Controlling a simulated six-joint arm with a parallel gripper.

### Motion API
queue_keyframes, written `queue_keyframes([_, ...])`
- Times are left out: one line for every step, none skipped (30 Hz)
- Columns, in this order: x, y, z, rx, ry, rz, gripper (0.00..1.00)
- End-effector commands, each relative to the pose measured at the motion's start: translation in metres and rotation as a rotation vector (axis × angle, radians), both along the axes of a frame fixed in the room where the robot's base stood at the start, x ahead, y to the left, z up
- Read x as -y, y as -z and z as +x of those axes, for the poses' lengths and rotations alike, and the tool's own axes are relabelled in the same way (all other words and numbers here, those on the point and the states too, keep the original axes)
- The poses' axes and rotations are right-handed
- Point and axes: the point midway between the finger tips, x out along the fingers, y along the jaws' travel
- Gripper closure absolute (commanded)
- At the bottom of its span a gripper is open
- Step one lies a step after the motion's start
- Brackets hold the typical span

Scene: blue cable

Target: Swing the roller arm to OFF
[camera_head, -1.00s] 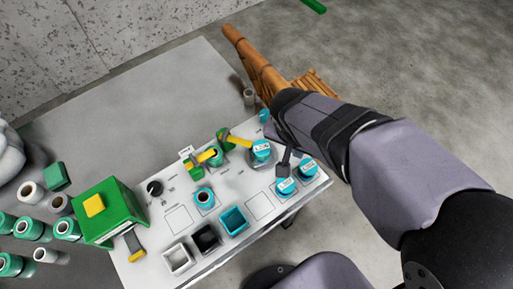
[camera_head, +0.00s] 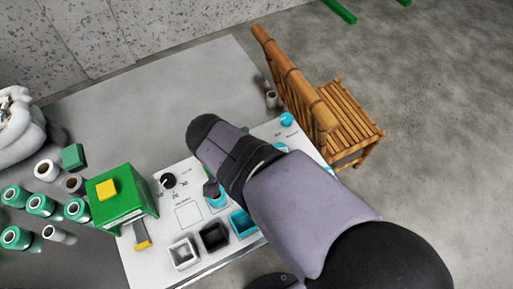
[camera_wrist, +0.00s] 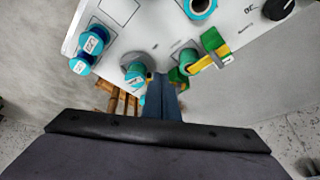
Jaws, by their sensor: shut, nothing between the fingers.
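A yellow-and-green lever piece (camera_wrist: 212,48) stands beside a green-and-teal roller (camera_wrist: 188,62) on the white panel (camera_wrist: 232,20) in the wrist view. A teal-topped spool (camera_wrist: 135,72) on a round grey base stands to their left. A second green piece (camera_wrist: 177,77) shows just right of my fingertips. I cannot tell for sure which piece is the roller arm, and no OFF mark is readable. My gripper (camera_wrist: 158,82) is shut and empty, between the spool and the second green piece in the picture. Touch cannot be judged. In the head view my arm hides this area.
A black knob (camera_head: 168,181) and a green box (camera_head: 121,200) with a yellow button are at the panel's left. Small open bins (camera_head: 183,254) line its front edge. Several green spools (camera_head: 40,205) lie at the left. A wooden chair (camera_head: 345,110) stands behind at right.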

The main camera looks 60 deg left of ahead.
Motion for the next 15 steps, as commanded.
queue_keyframes([0.0,0.001,0.0,0.0,0.0,0.0,1.0])
queue_keyframes([0.0,0.001,0.001,0.0,0.0,0.0,1.0])
queue_keyframes([0.0,0.002,0.001,0.001,0.0,-0.001,1.0])
queue_keyframes([-0.001,0.003,0.002,0.0,0.001,-0.001,1.0])
queue_keyframes([-0.001,0.005,0.002,0.0,0.001,-0.001,1.0])
queue_keyframes([-0.001,0.007,0.003,0.0,0.002,-0.002,1.0])
queue_keyframes([-0.002,0.01,0.004,0.001,0.002,-0.003,1.0])
queue_keyframes([-0.002,0.013,0.005,0.0,0.002,-0.003,1.0])
queue_keyframes([-0.003,0.017,0.006,0.0,0.001,-0.003,1.0])
queue_keyframes([-0.004,0.02,0.007,0.001,0.001,-0.004,1.0])
queue_keyframes([-0.005,0.025,0.009,0.001,0.001,-0.004,1.0])
queue_keyframes([-0.006,0.03,0.01,0.001,0.001,-0.004,1.0])
queue_keyframes([-0.007,0.035,0.012,0.0,0.002,-0.006,1.0])
queue_keyframes([-0.008,0.04,0.014,0.0,0.002,-0.006,1.0])
queue_keyframes([-0.01,0.046,0.016,0.0,0.002,-0.006,1.0])
